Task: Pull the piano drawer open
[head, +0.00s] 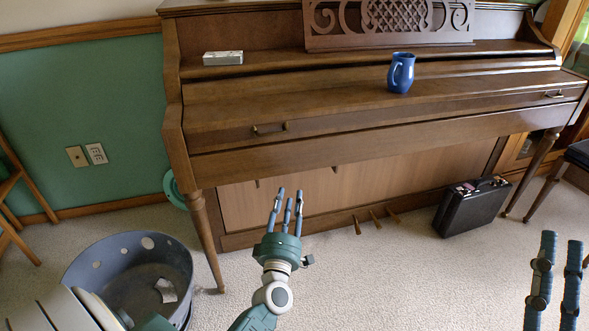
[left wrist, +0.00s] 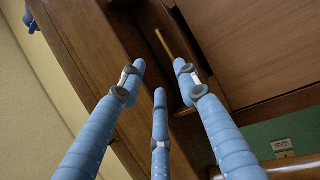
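The brown piano drawer front (head: 400,112) runs across the piano below the flat shelf and appears closed. It has a small dark handle (head: 269,130) at its left and another handle (head: 555,95) at its right. My left gripper (head: 288,195) is below and in front of the left handle, apart from it, fingers pointing up. In the left wrist view its blue fingers (left wrist: 160,85) are spread with nothing between them. A thin brass-coloured bar (left wrist: 163,43) lies beyond them; I cannot tell which part it is. My right gripper (head: 562,238) is at the lower right, fingers apart and empty.
A blue mug (head: 401,73) and a small white box (head: 223,58) stand on the piano. A black case (head: 472,206) stands on the carpet at right, near the pedals (head: 375,217). A grey bin (head: 130,262) is at lower left, beside the piano's left leg (head: 207,240).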

